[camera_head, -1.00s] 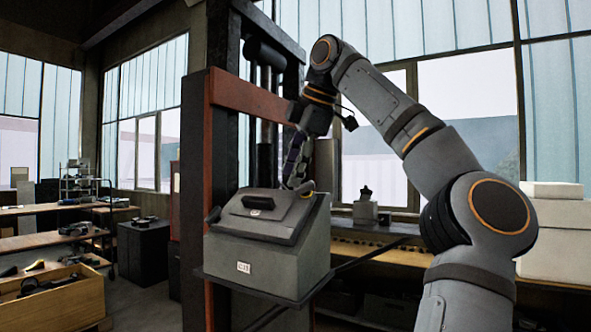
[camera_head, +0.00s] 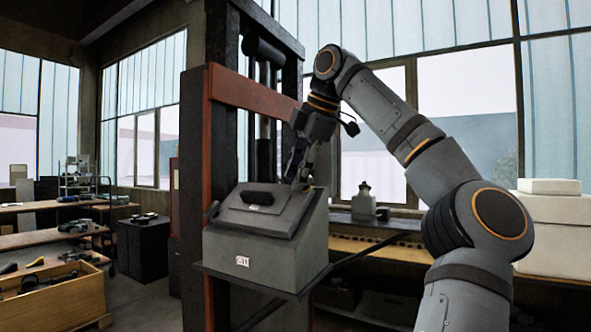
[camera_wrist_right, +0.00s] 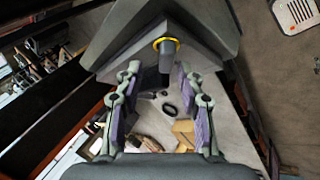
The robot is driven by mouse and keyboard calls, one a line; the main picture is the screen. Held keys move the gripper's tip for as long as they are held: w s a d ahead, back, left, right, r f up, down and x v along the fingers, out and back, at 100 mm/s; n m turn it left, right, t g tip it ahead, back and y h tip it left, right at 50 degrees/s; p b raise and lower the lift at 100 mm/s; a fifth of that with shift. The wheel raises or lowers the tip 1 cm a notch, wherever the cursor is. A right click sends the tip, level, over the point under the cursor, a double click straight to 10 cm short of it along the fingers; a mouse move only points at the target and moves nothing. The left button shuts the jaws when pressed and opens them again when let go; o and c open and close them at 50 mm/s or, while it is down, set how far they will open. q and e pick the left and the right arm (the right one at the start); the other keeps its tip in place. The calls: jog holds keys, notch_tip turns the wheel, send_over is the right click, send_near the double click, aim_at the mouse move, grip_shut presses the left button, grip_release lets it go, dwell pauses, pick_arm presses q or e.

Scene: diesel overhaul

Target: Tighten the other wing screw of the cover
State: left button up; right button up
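A grey box (camera_head: 287,268) with a sloped cover (camera_head: 250,220) and a dark handle (camera_head: 258,197) stands on a dark shelf of the frame. A dark wing screw (camera_head: 213,210) shows at the cover's left side. My right gripper (camera_head: 298,182) is at the cover's right edge and largely hides the screw there. In the right wrist view, a dark wing screw (camera_wrist_right: 165,64) with a yellow ring (camera_wrist_right: 166,44) sticks out from the box. The fingers of my right gripper (camera_wrist_right: 158,72) stand apart on either side of it, with gaps visible. My left gripper is not in view.
A red and black frame (camera_head: 222,130) rises behind the box. A bench with a small grey bottle-like item (camera_head: 363,203) is at the right, with white boxes (camera_head: 550,230) beyond my arm. A wooden crate (camera_head: 60,305) and shelves are at the left.

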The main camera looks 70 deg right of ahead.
jog(key=shift+d+f, duration=0.45)
jog(key=shift+f, duration=0.15)
jog(key=c, duration=0.5)
jog(key=shift+s+a+r, duration=0.15)
grip_shut()
jog(key=shift+s, duration=0.1)
jog(key=m+b, duration=0.1)
jog(key=m+t+h+b, duration=0.1)
jog(key=b, duration=0.1)
jog(key=shift+f+m+h, duration=0.3)
jog(key=shift+r+m+t+h, duration=0.15)
jog(key=shift+m+t+h, duration=0.2)
jog(key=shift+m, duration=0.25)
jog(key=shift+r, duration=0.25)
